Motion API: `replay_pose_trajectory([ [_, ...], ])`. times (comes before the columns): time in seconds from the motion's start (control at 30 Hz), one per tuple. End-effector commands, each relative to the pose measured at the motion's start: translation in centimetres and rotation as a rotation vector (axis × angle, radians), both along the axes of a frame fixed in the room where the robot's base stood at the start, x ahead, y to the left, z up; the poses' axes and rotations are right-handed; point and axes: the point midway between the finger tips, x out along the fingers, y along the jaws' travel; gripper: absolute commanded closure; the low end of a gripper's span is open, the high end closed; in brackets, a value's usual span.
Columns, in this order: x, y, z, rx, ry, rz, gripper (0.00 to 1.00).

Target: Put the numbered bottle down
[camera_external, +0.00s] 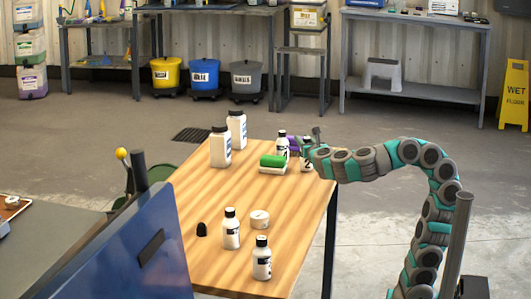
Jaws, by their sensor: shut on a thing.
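My gripper (308,147) is at the far right part of the wooden table, shut on a small white bottle (307,162) with a dark mark like a number on its label. The bottle looks upright; I cannot tell whether its base touches the table. The fingers hide its upper part. A similar white bottle with a black cap (282,149) stands just left of it. Two more small white bottles, one (231,234) and another (262,264), stand at the table's near end. Their label marks are too small to read.
The wooden table (275,195) has clear room in its middle. A green block (273,160) lies on a white pad left of my gripper, with something purple (294,144) behind. Two large white bottles (220,150) stand at the left; a white round tub (259,219) and black piece (202,229) lie nearer.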

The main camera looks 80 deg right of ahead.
Motion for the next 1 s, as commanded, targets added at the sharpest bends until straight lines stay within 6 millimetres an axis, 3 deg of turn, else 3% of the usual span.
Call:
replay_pose_trajectory([
  [0.5, -0.02, 0.01, -0.93, 0.0, -0.002, 0.0, 1.0],
  [0.53, -0.02, 0.01, -0.84, 0.0, -0.001, 0.0, 0.64],
  [0.8, -0.03, 0.01, -0.77, 0.0, -0.001, 0.0, 0.36],
  [1.0, -0.03, 0.01, -0.75, 0.0, -0.001, 0.0, 0.36],
])
